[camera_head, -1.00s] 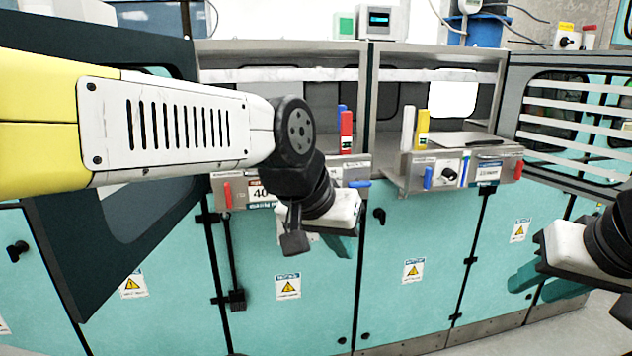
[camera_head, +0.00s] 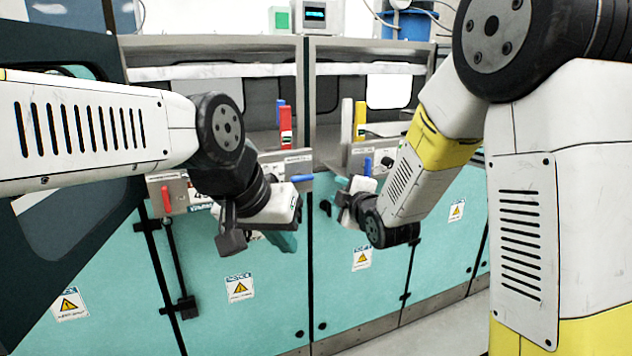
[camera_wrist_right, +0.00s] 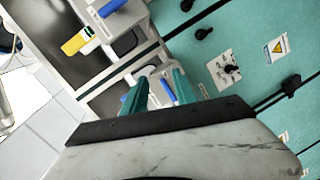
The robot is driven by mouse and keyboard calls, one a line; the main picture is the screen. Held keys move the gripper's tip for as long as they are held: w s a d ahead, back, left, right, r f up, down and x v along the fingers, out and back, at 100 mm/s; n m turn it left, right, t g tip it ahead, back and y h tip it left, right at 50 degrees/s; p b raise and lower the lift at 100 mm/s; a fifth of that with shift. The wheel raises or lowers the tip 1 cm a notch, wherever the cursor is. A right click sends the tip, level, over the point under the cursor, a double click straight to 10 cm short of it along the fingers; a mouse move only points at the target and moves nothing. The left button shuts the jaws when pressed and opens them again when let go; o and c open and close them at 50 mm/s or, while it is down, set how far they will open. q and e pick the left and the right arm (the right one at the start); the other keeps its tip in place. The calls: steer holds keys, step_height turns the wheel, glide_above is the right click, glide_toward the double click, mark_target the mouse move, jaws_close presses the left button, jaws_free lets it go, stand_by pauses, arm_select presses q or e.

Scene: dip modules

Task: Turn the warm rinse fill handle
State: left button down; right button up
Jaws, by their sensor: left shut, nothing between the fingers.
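Several coloured handles sit on the metal fronts of the modules; I cannot read which is labelled warm rinse fill. In the head view a red handle (camera_head: 166,199) hangs at the left module, and a blue handle (camera_head: 300,178) juts from its right end. A blue handle (camera_head: 367,166) is on the right module's front. My left gripper (camera_head: 285,243) is shut and empty, below the left module's front. My right gripper (camera_wrist_right: 159,88) is open in the right wrist view, with a blue handle (camera_wrist_right: 168,90) seen between its fingertips; contact cannot be told.
Upright red (camera_head: 286,126) and yellow (camera_head: 360,120) handles stand above the panels. Teal cabinet doors with warning labels (camera_head: 239,287) lie below. A dark open door (camera_head: 65,225) is at far left. My right arm covers the right side.

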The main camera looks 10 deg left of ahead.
mark_target(304, 179)
steer(key=w+a+n, duration=0.1)
steer(key=a, duration=0.2)
steer(key=w+a+n+y, duration=0.1)
steer(key=w+a+n, duration=0.1)
steer(key=a, duration=0.2)
steer(key=w+a+n+y, duration=0.1)
steer(key=w+a+n, duration=0.1)
steer(key=a, duration=0.1)
steer(key=shift+w+a+f+t, duration=0.1)
steer(key=shift+w+a+t, duration=0.1)
steer(key=shift+t, duration=0.2)
jaws_close()
